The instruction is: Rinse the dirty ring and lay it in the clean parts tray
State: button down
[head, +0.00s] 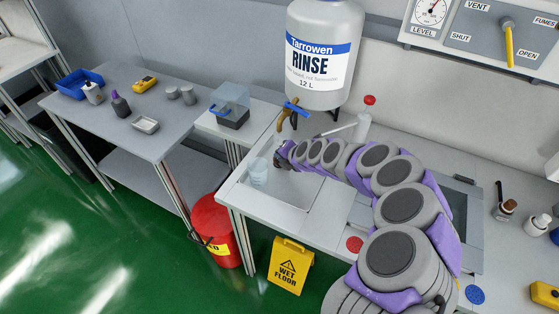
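My gripper (280,161) is small and dark in the head view, at the far end of my purple and grey arm. It is at the edge of a pale basin (290,192), below and slightly left of the brass tap (289,116) with a blue handle on the rinse tank (322,55). I cannot tell whether its fingers are open or shut, or whether they hold anything. I cannot make out the dirty ring.
A clear cup (257,172) stands beside the basin's left part, close to my gripper. A bottle with a red cap (364,120) stands behind my arm. A clear-lidded box (231,106) is left of the tank.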

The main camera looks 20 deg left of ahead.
jog(key=shift+w+d, duration=0.3)
jog(key=shift+s+a, duration=0.15)
jog(key=shift+s, duration=0.25)
dwell(0.3)
jog(key=shift+s+d+p, duration=0.6)
jog(key=shift+d+p, duration=0.05)
jog(key=shift+p, duration=0.05)
jog(key=shift+s+d+p, duration=0.25)
jog(key=shift+s+d, duration=0.1)
jog(key=shift+d, duration=0.25)
jog(key=shift+s+d+p, duration=0.2)
jog(key=shift+s+d, duration=0.1)
jog(key=shift+d, duration=0.25)
jog(key=shift+s+d+p, duration=0.35)
jog(key=shift+s+d, duration=0.7)
jog(key=shift+d, duration=0.3)
jog(key=shift+s+d+r, duration=0.1)
jog(key=shift+d+r, duration=0.2)
jog(key=shift+d, duration=0.05)
jog(key=shift+b+v, duration=0.5)
jog(key=shift+v, duration=2.2)
